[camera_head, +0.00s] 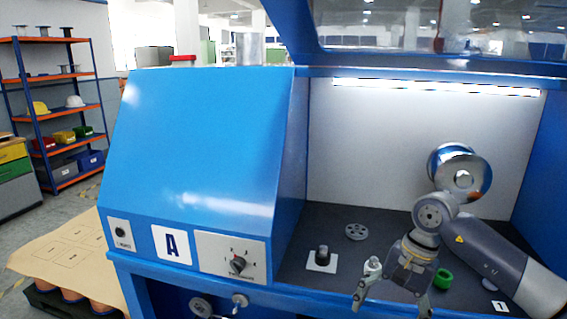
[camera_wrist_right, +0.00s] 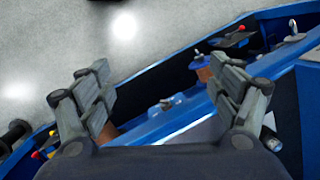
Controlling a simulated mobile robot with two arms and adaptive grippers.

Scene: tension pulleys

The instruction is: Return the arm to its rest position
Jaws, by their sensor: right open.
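My right arm (camera_head: 490,258) comes in from the right side of the blue machine's bay and bends at a grey joint. My right gripper (camera_head: 391,304) is open at the bay's front edge, with fingers spread and pointing down. In the right wrist view my gripper (camera_wrist_right: 158,78) also shows spread fingers with nothing held between them. A small silvery part (camera_head: 373,267) shows beside the left finger; I cannot tell if they touch. My left gripper is not in view.
The bay floor holds a grey wheel (camera_head: 357,231), a black knob on a white square (camera_head: 322,257), and a green ring (camera_head: 443,279) close beside my gripper. The blue sloped housing (camera_head: 200,140) stands left.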

